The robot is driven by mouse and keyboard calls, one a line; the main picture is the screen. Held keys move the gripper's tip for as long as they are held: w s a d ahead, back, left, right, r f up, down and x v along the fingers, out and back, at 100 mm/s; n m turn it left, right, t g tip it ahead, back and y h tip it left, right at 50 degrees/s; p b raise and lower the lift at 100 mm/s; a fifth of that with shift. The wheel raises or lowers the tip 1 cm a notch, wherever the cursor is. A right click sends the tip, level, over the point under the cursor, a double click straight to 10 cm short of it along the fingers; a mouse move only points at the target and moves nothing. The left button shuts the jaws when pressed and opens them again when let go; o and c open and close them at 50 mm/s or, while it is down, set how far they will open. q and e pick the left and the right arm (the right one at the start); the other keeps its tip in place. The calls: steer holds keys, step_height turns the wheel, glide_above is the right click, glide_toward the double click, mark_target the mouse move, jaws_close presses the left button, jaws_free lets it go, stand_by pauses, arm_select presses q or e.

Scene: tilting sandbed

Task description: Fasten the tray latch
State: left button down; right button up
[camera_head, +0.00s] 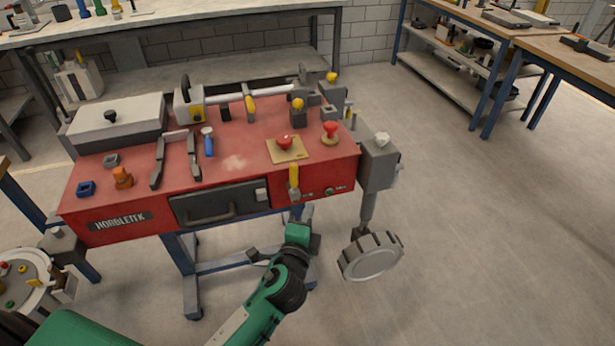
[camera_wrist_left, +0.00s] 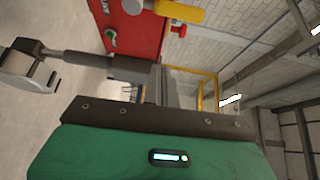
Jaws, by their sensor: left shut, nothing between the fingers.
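The tray (camera_head: 218,205) is a dark drawer with a bar handle in the front of the red bench, and it looks closed. A small pale block (camera_head: 262,195) sits at its right end. A yellow-handled lever (camera_head: 294,180) hangs on the front just right of the tray; a yellow handle also shows at the top of the left wrist view (camera_wrist_left: 178,11). I cannot tell which of these parts is the latch. My left gripper (camera_head: 297,213) is shut and empty, just below the yellow lever in the head view. My right gripper is out of view.
A grey handwheel (camera_head: 371,256) hangs on a shaft from a grey box (camera_head: 379,165) right of the bench. A green button (camera_head: 329,191) is on the front. Several knobs and tools stand on the red top (camera_head: 235,163). The floor at right is clear.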

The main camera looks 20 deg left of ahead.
mark_target(294, 182)
arm_select(q)
steer(key=shift+r, duration=0.75)
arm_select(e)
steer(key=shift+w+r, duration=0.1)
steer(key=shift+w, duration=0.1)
